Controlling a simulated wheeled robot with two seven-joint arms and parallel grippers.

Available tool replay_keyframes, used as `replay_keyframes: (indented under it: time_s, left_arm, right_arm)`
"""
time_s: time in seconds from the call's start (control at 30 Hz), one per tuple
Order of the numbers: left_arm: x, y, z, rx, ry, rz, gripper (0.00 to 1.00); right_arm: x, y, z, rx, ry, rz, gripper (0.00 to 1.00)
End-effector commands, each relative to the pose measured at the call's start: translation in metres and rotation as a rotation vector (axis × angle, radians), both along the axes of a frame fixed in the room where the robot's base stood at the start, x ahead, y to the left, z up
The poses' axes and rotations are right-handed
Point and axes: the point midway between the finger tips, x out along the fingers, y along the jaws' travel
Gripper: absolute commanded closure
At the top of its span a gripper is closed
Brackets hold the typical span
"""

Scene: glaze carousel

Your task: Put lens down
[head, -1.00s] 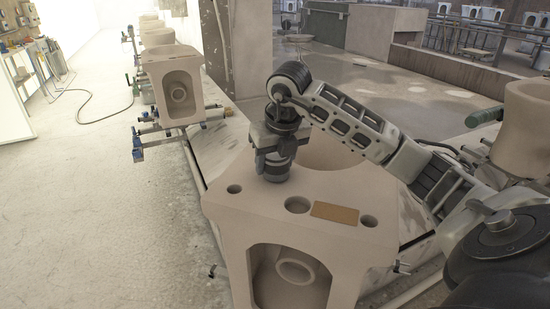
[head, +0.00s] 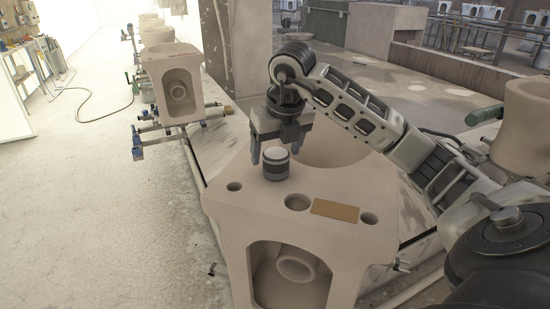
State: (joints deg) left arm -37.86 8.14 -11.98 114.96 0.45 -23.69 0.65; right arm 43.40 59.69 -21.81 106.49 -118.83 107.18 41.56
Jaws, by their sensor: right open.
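The lens (head: 276,163) is a short dark cylinder with a pale top and a light band. It stands upright on the flat top of the near beige ceramic toilet body (head: 236,208), left of the bowl opening. My right gripper (head: 276,156) is just above and behind the lens, fingers pointing down and spread apart. It is open and holds nothing. My left gripper is not in view.
The near ceramic top has several round holes and a tan rectangular patch (head: 335,210). Another ceramic piece (head: 172,85) stands on the line behind, at left. A further beige piece (head: 525,120) is at right.

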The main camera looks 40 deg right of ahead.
Motion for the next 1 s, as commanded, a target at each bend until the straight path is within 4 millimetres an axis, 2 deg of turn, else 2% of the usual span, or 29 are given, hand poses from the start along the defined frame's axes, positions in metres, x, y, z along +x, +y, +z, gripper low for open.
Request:
replay_keyframes:
  time_s: [0.03, 0.2, 0.4, 0.57, 1.0]
  left_arm:
    - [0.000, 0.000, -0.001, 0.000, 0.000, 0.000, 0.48]
    - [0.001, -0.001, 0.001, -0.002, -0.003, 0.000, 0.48]
    - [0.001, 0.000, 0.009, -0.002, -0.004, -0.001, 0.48]
    - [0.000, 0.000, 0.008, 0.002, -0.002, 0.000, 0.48]
    - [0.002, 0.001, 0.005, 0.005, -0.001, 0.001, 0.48]
  right_arm:
    - [-0.002, 0.001, 0.013, 0.000, -0.007, 0.001, 0.26]
    - [-0.013, 0.004, 0.050, 0.000, -0.007, 0.001, 0.26]
    - [-0.022, 0.007, 0.080, -0.002, -0.004, 0.000, 0.26]
    - [-0.025, 0.008, 0.086, 0.000, -0.001, 0.000, 0.26]
    - [-0.025, 0.008, 0.086, 0.001, 0.000, 0.000, 0.26]
